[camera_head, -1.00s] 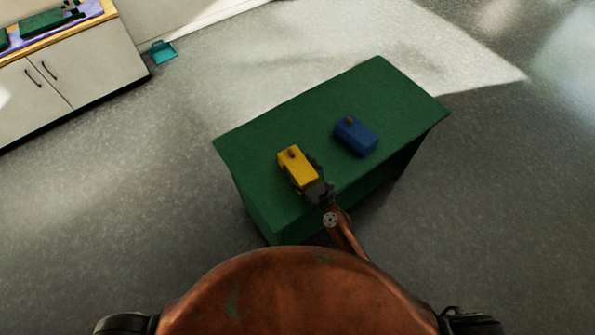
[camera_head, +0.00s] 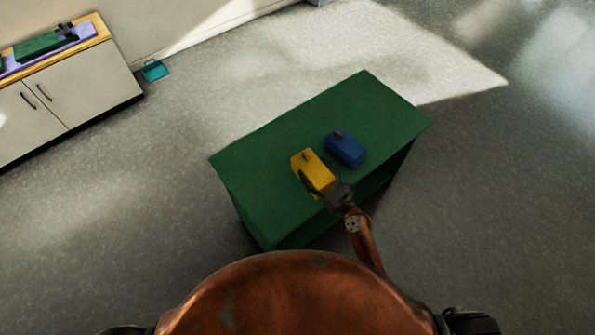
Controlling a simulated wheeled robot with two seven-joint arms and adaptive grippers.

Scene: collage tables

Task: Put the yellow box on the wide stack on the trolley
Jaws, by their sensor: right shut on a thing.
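The yellow box (camera_head: 313,169) has a small brown knob on top and shows over the green table (camera_head: 262,165), left of the blue box. My right gripper (camera_head: 322,190) comes from the lower right and is shut on the yellow box at its near end. The fingers partly hide the box's lower sides. I cannot tell whether the box is resting on the table or held just above it. My left gripper is not in view. I see no trolley and no wide stack that I can make out as such.
A blue box (camera_head: 344,149) with a brown knob stands close to the right of the yellow one. A pale cabinet (camera_head: 92,90) at upper left bears a green thing (camera_head: 45,46) on a purple sheet. A teal object (camera_head: 155,70) lies on the floor, which is otherwise clear.

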